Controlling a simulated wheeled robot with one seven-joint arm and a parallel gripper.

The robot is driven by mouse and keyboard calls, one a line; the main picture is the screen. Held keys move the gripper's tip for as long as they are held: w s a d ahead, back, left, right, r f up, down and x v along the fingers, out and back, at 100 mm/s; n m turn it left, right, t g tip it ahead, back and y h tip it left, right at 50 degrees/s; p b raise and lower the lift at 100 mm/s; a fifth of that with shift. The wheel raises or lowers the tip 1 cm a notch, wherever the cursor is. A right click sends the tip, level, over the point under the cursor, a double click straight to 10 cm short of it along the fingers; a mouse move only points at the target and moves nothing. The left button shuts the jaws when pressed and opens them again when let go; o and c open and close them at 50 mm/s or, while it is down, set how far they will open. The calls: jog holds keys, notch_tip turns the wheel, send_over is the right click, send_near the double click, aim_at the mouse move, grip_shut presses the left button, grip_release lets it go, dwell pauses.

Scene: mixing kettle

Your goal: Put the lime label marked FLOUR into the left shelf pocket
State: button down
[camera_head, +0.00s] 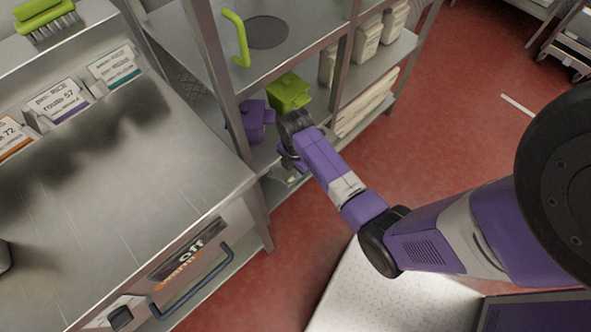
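I cannot make out a lime label marked FLOUR, and no shelf pocket can be told apart. My gripper (287,158) is at the end of my purple arm, low in front of the metal shelf unit (218,75). It is small and dark here, and its fingers are partly hidden, so I cannot tell whether it is open or holds anything. A lime box-like thing (288,93) is on the shelf just above and behind it. A purple box-like thing (252,119) is to its left.
A steel counter (130,190) fills the left, with orange, purple and teal cards (60,100) in holders and a lime brush (45,15). A lime hooked handle (237,40) stands on the upper shelf. Pale bags (366,42) are further right. Red floor (465,95) is open at right.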

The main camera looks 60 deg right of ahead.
jog(key=c, duration=1.6)
grip_release()
jog(key=o, duration=0.5)
jog(key=shift+r, duration=0.1)
jog(key=shift+r+p, duration=3.45)
jog(key=shift+p, duration=0.4)
jog(key=shift+a+f, duration=0.1)
